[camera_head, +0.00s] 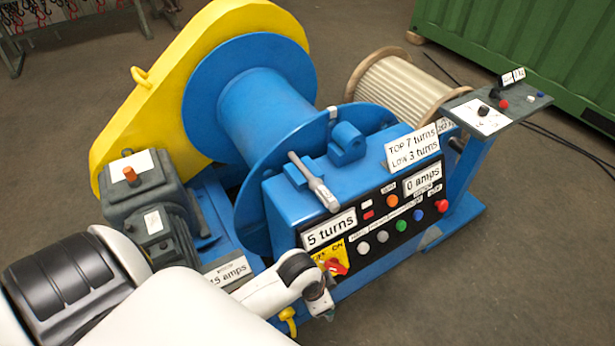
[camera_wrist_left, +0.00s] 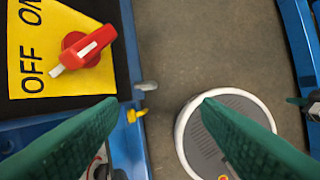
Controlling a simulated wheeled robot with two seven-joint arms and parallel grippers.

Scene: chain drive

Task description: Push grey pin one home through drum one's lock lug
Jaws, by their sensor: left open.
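The blue drum (camera_head: 260,105) sits between two round flanges, beside the yellow chain guard. A grey pin (camera_head: 316,185) lies slanted on top of the blue control cabinet, against a small blue block (camera_head: 297,173). I cannot tell how far it passes through. A blue lug-like block (camera_head: 346,143) stands right of it by the near flange; I cannot tell which block is the lock lug. My left gripper (camera_head: 319,302) is low in front of the cabinet, apart from the pin. The left wrist view shows its green fingers (camera_wrist_left: 160,115) apart with nothing between them. My right gripper is not in view.
The cabinet front has a red rotary switch (camera_head: 336,267) on a yellow plate, several buttons and signs reading 5 turns and 0 amps. A grey motor (camera_head: 148,195) stands left. A cream spool (camera_head: 400,90) and control stand (camera_head: 490,112) are right.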

